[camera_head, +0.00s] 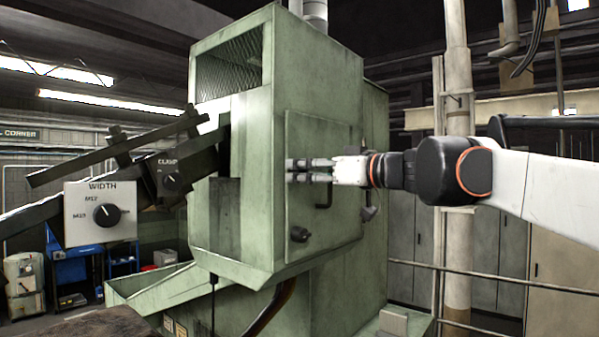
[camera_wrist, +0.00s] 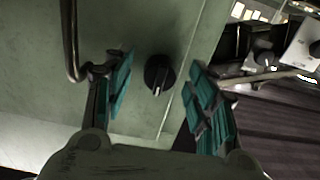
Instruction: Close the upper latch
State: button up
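The upper latch (camera_wrist: 158,72) is a black round knob with a ridge on the pale green door, near the door's edge. In the wrist view it shows between the two fingers, with clear gaps on both sides. The ridge runs nearly up and down there, its light end at the bottom. My gripper (camera_head: 297,171) is open and empty in front of the door's upper left part; its teal-padded fingers (camera_wrist: 160,85) point at the door. The head view does not show the upper latch, apparently hidden by the gripper. The lower latch (camera_head: 300,234) is visible below.
A dark bar handle (camera_head: 323,196) stands out from the door (camera_head: 345,135); in the wrist view it lies close to the left finger. The WIDTH selector box (camera_head: 101,212) and dark arms extend left of the green machine (camera_head: 320,70). A railing (camera_head: 480,283) runs at right.

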grip_shut()
jog(key=n, duration=0.5)
jog(key=shift+p, duration=0.3)
jog(key=n, duration=0.6)
jog(key=shift+p, duration=0.3)
jog(key=shift+o, duration=1.9)
grip_release()
jog(key=v, duration=0.8)
